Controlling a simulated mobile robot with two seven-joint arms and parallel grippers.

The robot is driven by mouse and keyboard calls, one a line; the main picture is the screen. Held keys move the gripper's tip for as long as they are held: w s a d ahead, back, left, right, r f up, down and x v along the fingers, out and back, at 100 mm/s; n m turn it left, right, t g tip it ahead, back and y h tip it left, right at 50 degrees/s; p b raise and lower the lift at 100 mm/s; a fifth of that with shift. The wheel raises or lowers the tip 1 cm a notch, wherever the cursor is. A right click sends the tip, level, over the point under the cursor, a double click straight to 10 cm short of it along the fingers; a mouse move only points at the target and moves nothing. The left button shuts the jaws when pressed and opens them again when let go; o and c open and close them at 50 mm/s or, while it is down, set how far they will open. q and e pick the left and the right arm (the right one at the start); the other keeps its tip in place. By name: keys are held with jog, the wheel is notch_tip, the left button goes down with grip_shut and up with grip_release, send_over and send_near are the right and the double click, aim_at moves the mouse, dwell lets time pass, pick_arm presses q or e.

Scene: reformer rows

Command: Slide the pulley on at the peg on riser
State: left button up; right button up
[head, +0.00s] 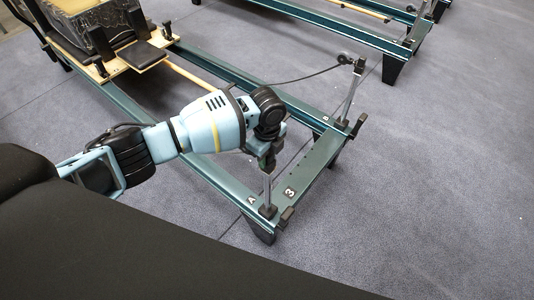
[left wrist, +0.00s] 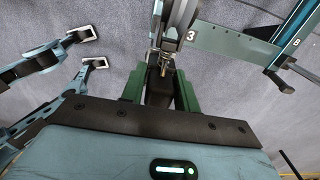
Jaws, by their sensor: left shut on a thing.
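My left gripper (head: 266,158) is over the top of the near riser (head: 268,190), at the corner marked A. In the left wrist view its green fingers (left wrist: 160,92) are shut on a dark thing, which I take for the pulley (left wrist: 160,86). The metal top of the riser (left wrist: 163,42) is just beyond it. The peg is mostly hidden, and I cannot tell whether the pulley touches it. My right gripper (left wrist: 93,48) shows at the left of the wrist view, with its two pale-tipped fingers apart and empty.
The far riser (head: 350,92), at corner B, carries a pulley (head: 345,58) with a dark rope (head: 300,78). The green frame end (head: 310,170) marked 3 joins the corners. A padded carriage (head: 143,53) is at the upper left. Grey floor (head: 440,190) is clear at right.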

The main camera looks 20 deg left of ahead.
pick_arm(q)
jog(key=shift+f, duration=0.35)
pick_arm(e)
jog(key=shift+w+f, duration=0.1)
jog(key=shift+w, duration=0.15)
pick_arm(q)
jog(key=o, duration=1.2)
jog(key=shift+c, duration=0.2)
pick_arm(e)
jog(key=shift+s, duration=0.15)
jog(key=shift+s, duration=0.2)
pick_arm(q)
notch_tip(320, 180, up, 8)
jog(key=shift+f+p, duration=0.1)
jog(key=shift+p, duration=0.25)
pick_arm(e)
jog(key=shift+w+r, duration=0.45)
jog(key=shift+r, duration=0.05)
jog(key=shift+w, duration=0.15)
